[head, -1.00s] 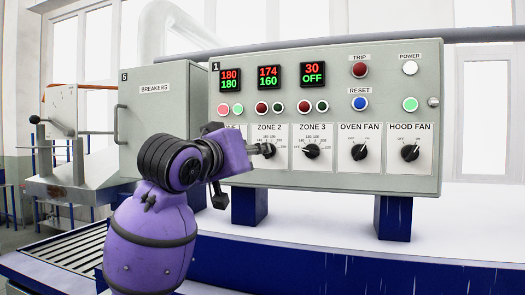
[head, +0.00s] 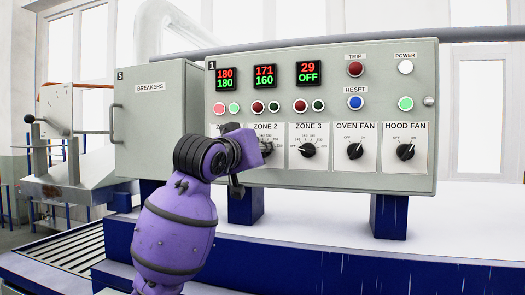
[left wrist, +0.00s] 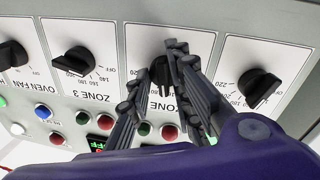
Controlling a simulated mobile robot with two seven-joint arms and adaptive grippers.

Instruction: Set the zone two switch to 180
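The zone 2 switch (left wrist: 161,76) is a black rotary knob on a white plate; in the head view my wrist covers most of it. The display above it (head: 265,76) reads 171 in red over 160 in green. My left gripper (left wrist: 168,68) has one finger on each side of this knob in the left wrist view, with the fingertips at the panel. I cannot tell whether the fingers press on the knob. My right gripper is in neither view.
The zone 3 knob (head: 308,150), oven fan knob (head: 355,151) and hood fan knob (head: 405,152) are to the right. The zone 1 knob (left wrist: 260,88) is close beside my left fingers. Round buttons sit above the knobs. A breakers cabinet (head: 152,120) stands at the left.

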